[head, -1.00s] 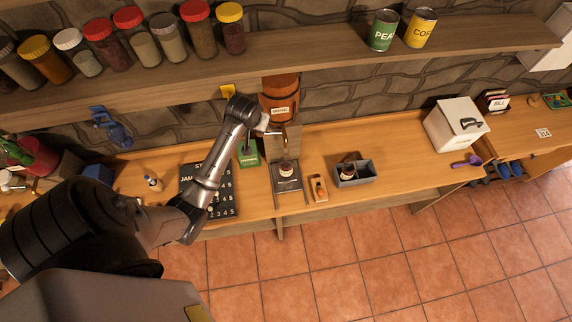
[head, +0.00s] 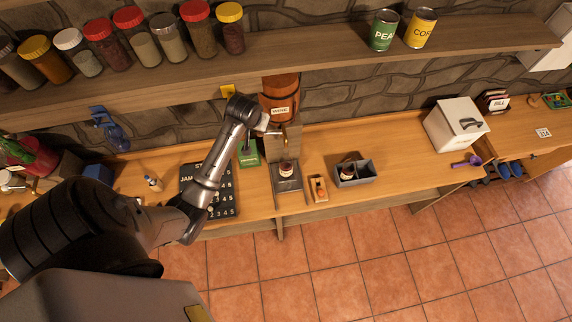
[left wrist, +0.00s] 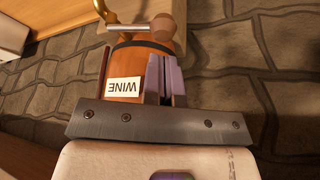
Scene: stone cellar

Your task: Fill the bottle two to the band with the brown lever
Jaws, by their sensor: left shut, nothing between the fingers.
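A brown barrel labelled WINE (head: 279,100) hangs at the back wall; it also shows upside down in the left wrist view (left wrist: 125,70). Its brass tap (left wrist: 125,28) has a brown knob-like end (left wrist: 163,27), perhaps the brown lever. A small dark bottle with a pale label (head: 286,168) stands upright on the tray (head: 288,185) below the tap; its fill level and band are too small to read. My left gripper (left wrist: 161,75) is shut and empty in front of the barrel; contact with the lever cannot be told. My right gripper is not in view.
Another bottle (head: 347,170) stands in a grey divided box (head: 366,168) to the right. A small wooden holder (head: 318,188) lies between box and tray.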

